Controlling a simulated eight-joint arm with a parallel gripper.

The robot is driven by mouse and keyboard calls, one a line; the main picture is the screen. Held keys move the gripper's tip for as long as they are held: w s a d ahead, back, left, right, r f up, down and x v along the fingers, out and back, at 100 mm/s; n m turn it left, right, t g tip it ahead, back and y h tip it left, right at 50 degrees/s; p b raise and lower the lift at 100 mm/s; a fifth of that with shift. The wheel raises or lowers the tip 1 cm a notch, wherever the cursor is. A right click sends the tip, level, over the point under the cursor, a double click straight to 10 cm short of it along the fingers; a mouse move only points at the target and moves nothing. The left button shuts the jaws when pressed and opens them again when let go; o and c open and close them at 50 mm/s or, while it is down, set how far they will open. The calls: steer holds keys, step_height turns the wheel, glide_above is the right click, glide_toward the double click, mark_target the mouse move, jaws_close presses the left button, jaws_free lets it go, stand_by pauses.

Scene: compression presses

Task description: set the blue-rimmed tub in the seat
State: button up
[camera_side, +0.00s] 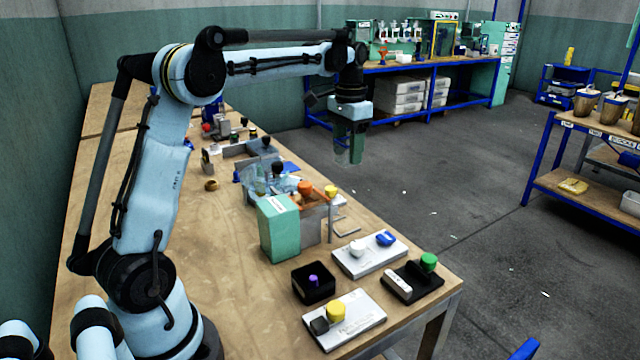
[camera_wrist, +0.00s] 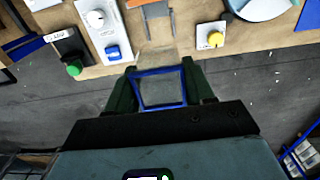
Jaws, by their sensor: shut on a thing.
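My gripper (camera_side: 350,150) is raised beyond the table's right edge in the side view, pointing down. In the wrist view its two green fingers (camera_wrist: 161,76) are shut on the blue-rimmed tub (camera_wrist: 160,72), one on each side. The tub is clear, with its blue rim toward the camera. In the side view the tub is too faint to make out well between the fingers. A press with a green housing (camera_side: 279,229) and an orange part (camera_side: 308,188) stands on the table; the orange part also shows in the wrist view (camera_wrist: 138,3). I cannot clearly make out the seat.
White panels with a blue knob (camera_side: 386,239) and a yellow knob (camera_side: 335,309), a black box with a purple knob (camera_side: 313,281) and a black panel with a green knob (camera_side: 428,262) crowd the near table end. Open floor (camera_side: 450,200) lies right of the table (camera_side: 225,260).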

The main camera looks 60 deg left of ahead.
step_height(320, 180, down, 10)
stand_by(0.3)
steer(key=shift+f, duration=2.95)
steer(key=shift+f, duration=0.3)
steer(key=o, duration=1.1)
